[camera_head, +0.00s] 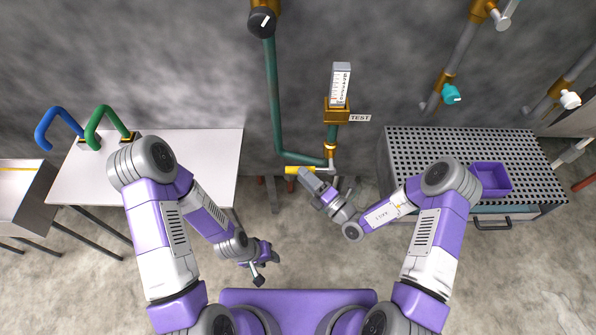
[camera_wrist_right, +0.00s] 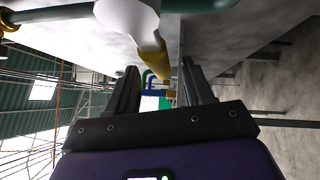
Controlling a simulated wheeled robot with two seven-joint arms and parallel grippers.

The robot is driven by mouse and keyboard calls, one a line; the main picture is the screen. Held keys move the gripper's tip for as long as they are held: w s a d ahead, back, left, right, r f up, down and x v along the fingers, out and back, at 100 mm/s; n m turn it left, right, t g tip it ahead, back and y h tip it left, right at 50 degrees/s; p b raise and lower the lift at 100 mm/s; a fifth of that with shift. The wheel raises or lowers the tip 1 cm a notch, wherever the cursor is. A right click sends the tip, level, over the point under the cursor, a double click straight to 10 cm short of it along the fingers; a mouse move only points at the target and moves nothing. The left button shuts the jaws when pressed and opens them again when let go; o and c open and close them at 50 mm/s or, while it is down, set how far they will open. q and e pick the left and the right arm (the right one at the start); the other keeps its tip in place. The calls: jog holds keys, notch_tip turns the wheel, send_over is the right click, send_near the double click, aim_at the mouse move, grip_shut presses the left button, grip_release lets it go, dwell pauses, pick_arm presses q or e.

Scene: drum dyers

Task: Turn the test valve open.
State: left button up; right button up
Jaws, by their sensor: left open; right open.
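The test valve's yellow handle (camera_head: 299,170) points left from the foot of the pipe below the TEST label (camera_head: 360,118). In the right wrist view the yellow handle (camera_wrist_right: 150,66) hangs from a white fitting (camera_wrist_right: 130,14), its tip seen between my fingers. My right gripper (camera_head: 307,175) is open at the handle, its fingers (camera_wrist_right: 160,75) on either side of it in that view. I cannot tell whether they touch it. My left gripper (camera_head: 265,264) is open and empty, low over the floor and away from the valve.
A green pipe (camera_head: 273,100) runs down beside the gauge (camera_head: 341,83). A white table (camera_head: 205,155) with blue (camera_head: 45,127) and green (camera_head: 92,122) bent pipes stands left. A perforated bench (camera_head: 430,145) with a purple tray (camera_head: 490,192) stands right. Floor between them is largely clear.

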jog(key=shift+b+x, duration=0.3)
jog(key=shift+x, duration=1.45)
jog(key=shift+s, duration=0.1)
jog(key=shift+c, duration=0.2)
grip_shut()
